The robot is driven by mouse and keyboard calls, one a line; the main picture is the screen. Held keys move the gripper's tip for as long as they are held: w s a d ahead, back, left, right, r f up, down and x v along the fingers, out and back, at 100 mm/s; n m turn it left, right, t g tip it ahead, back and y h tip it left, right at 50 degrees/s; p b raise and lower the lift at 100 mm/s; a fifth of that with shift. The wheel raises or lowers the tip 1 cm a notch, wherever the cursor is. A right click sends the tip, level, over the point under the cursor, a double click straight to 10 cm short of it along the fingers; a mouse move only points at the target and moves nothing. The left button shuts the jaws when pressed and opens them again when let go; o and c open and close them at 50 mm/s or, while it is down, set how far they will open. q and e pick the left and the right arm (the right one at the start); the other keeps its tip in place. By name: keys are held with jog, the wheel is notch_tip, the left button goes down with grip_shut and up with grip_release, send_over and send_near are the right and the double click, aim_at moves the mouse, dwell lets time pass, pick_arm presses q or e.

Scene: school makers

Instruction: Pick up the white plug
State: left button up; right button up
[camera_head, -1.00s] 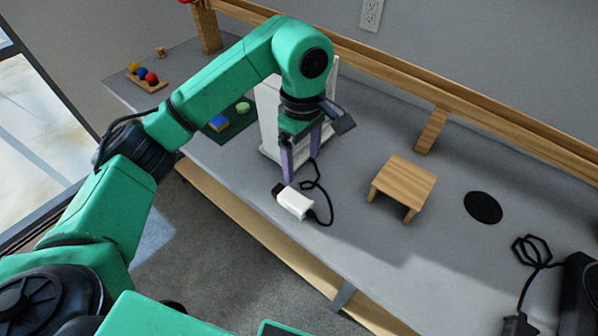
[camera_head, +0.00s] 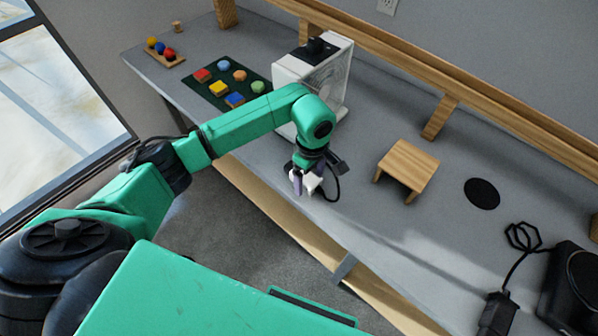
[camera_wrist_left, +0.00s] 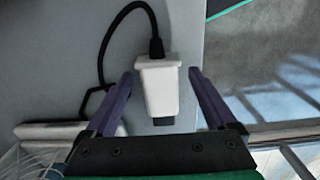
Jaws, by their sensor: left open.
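The white plug (camera_head: 311,184) lies on the grey table close to its front edge, partly hidden by my left gripper in the head view. In the left wrist view the plug (camera_wrist_left: 159,87) has a white body with a black cord running from its far end and a dark tip at its near end. My left gripper (camera_head: 304,186) is open. In the left wrist view its two purple fingers (camera_wrist_left: 160,80) stand on either side of the plug, with a gap visible on each side. My right gripper is not in view.
A white machine (camera_head: 322,85) stands behind the left arm. A small wooden stool (camera_head: 408,167) and a black disc (camera_head: 482,194) are to the right. A green mat (camera_head: 219,98) with coloured blocks lies left. A black device with cord (camera_head: 572,290) sits at far right.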

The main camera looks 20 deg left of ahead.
pick_arm(q)
grip_shut()
jog(key=shift+r, duration=0.1)
notch_tip(320, 180, up, 15)
jog(key=b, duration=0.3)
notch_tip(320, 180, up, 5)
jog(key=p, duration=0.1)
send_over(310, 179)
